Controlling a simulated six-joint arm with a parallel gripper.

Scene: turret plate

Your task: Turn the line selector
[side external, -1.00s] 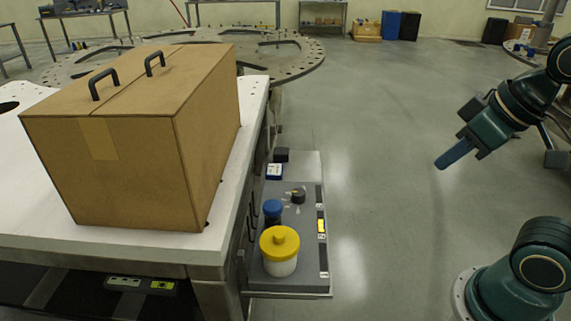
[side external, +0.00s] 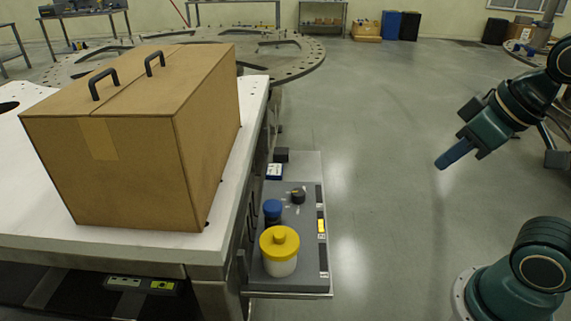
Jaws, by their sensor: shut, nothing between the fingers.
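The line selector looks to be the small dark knob (side external: 298,196) on the grey panel (side external: 300,270) at the side of the white table. Pale marks lie around the knob, too small to read. A lit yellow label (side external: 321,226) sits between darker labels along the panel's right edge. My gripper (side external: 441,164) is at the right, well away from the knob, in the air above the floor. Its blue fingers are shut with nothing between them, and they point down and left toward the panel side.
A yellow-lidded white jar (side external: 280,252) and a blue-capped jar (side external: 272,211) stand on the panel close to the knob. A blue-and-white box (side external: 274,172) and a black block (side external: 281,155) are behind it. A large cardboard box (side external: 130,140) stands on the white table (side external: 235,215). Open floor separates gripper and panel.

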